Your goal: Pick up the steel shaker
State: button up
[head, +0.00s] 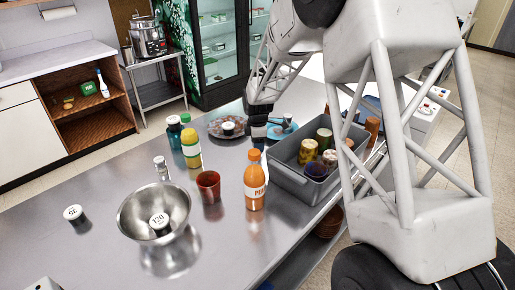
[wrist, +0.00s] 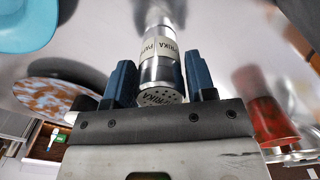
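The steel shaker (wrist: 160,70) shows in the wrist view with a pale paprika label and a perforated lid facing me. It lies between the two blue fingers of my gripper (wrist: 160,82), one on each side. The gaps beside it are very small, and I cannot tell whether the fingers touch it. What seems to be its reflection in the steel top joins its far end. In the head view my gripper (head: 258,130) is low over the counter behind the orange bottle (head: 255,182), and I cannot make the shaker out there.
A red cup (head: 209,185), yellow bottle (head: 191,148), another small shaker (head: 161,168) and a steel bowl (head: 132,207) stand left. A speckled plate (head: 214,127) and blue plate (head: 290,126) lie behind. A grey bin (head: 295,185) of cans stands right.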

jog(key=c, duration=0.6)
jog(key=shift+o, duration=0.2)
jog(key=shift+r, duration=0.1)
jog(key=shift+r, duration=4.95)
